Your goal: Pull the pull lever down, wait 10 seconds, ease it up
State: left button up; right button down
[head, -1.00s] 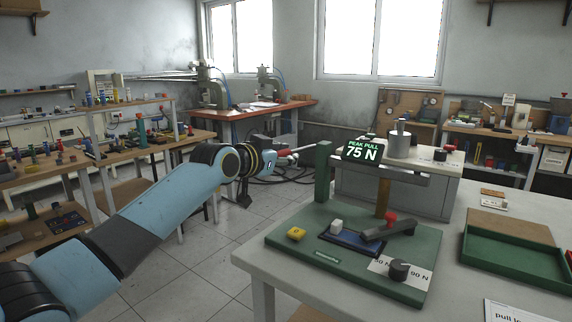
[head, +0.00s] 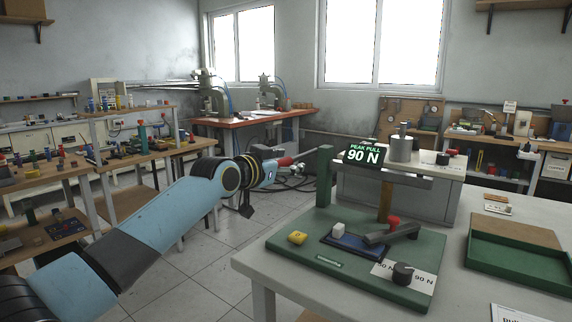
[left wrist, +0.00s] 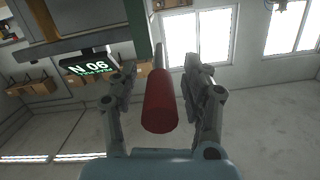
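The pull lever's red handle (head: 286,161) sticks out to the left of the green post (head: 324,176) on the test stand. In the left wrist view the red handle (left wrist: 160,102) lies lengthwise between my fingers. The display (head: 363,154) reads PEAK PULL 90 N. A black knob (head: 403,273) sits on a scale card marked 90 N at its right. My right gripper is out of view.
A green tray (head: 515,267) lies to the right on the table. Open floor lies left of the table.

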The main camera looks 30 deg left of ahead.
pick_arm(q)
jog(key=s+r, duration=0.1)
jog(key=s, duration=1.1)
jog(key=shift+a+r, duration=0.3)
jog(key=shift+r, duration=0.05)
jog(key=shift+f, duration=0.1)
